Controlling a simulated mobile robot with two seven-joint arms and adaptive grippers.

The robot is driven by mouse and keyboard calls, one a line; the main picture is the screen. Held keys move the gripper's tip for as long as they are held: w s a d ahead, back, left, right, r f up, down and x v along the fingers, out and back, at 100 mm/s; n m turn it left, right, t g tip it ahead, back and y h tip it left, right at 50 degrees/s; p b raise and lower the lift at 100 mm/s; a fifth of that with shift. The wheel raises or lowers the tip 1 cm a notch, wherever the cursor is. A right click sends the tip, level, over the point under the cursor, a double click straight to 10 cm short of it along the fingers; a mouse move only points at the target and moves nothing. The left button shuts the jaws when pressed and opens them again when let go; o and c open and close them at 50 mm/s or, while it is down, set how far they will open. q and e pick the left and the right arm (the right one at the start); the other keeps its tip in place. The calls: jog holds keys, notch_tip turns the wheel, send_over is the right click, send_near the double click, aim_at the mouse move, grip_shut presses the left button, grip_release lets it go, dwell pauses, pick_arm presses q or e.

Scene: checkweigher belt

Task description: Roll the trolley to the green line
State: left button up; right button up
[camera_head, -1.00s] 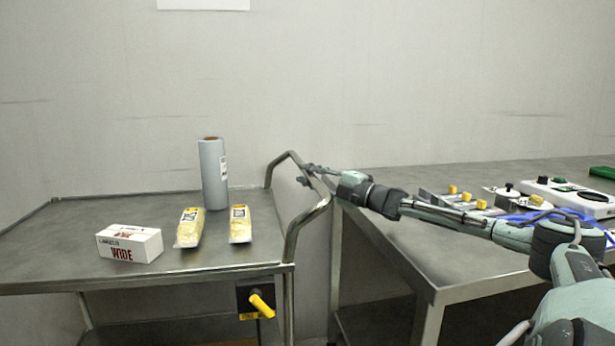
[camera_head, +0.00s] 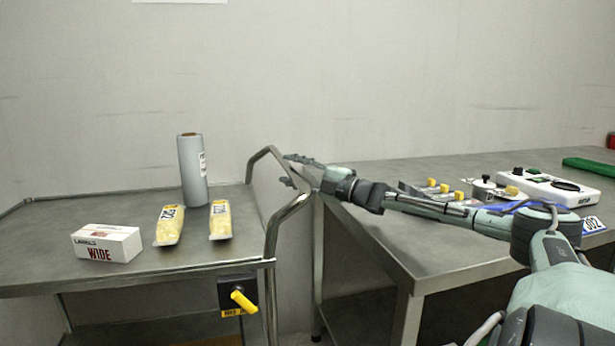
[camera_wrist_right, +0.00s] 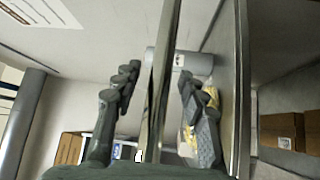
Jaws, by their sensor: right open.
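The steel trolley (camera_head: 60,213) stands at the left. Its bent tube handle (camera_head: 272,236) rises at its right end. My right gripper (camera_head: 293,171) is at the upper part of this handle, with its fingers open. In the right wrist view, the handle bar (camera_wrist_right: 161,85) runs between the two spread fingers of the right gripper (camera_wrist_right: 158,76); I cannot tell whether either touches it. A yellow lever (camera_head: 243,300) on a dark plate sits below the trolley's right end. No green floor line is visible. My left gripper is not in view.
The trolley carries a white box (camera_head: 107,243), two yellow packets (camera_head: 170,225) (camera_head: 220,220) and a grey roll (camera_head: 192,170). A steel table (camera_head: 400,250) stands close to the right, holding a white device (camera_head: 545,188) and a green bar (camera_head: 590,166). A wall is behind.

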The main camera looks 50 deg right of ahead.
jog(key=a+r+v, duration=0.1)
jog(key=v, duration=0.5)
jog(key=shift+s+d+f, duration=0.35)
jog(key=shift+d+f, duration=0.1)
dwell(0.8)
